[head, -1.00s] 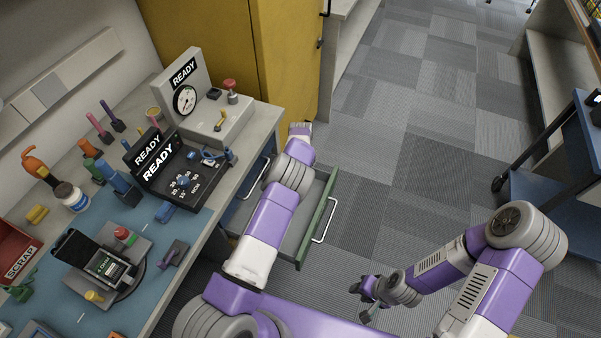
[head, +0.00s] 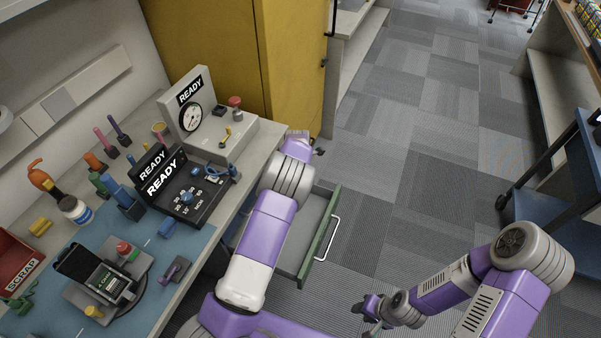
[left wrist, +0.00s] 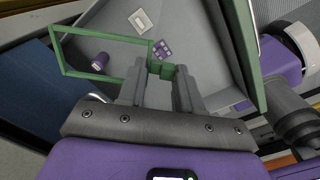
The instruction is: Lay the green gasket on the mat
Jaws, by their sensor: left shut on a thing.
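The green gasket (left wrist: 108,39) shows in the left wrist view as a thin rectangular frame. My left gripper (left wrist: 161,72) is shut on a green part at its right end. The gasket hangs over the open drawer, with part of the drawer showing through it. In the head view my left forearm hides the left fingers and the gasket. The blue mat (head: 197,241) lies on the bench at the left. My right gripper (head: 374,322) is low over the floor, away from the bench; its fingers are too small to judge.
The open drawer (head: 319,240) has a green front and sticks out from the bench; it holds a purple spool (left wrist: 99,60) and small parts. A blue cart (head: 560,195) stands right.

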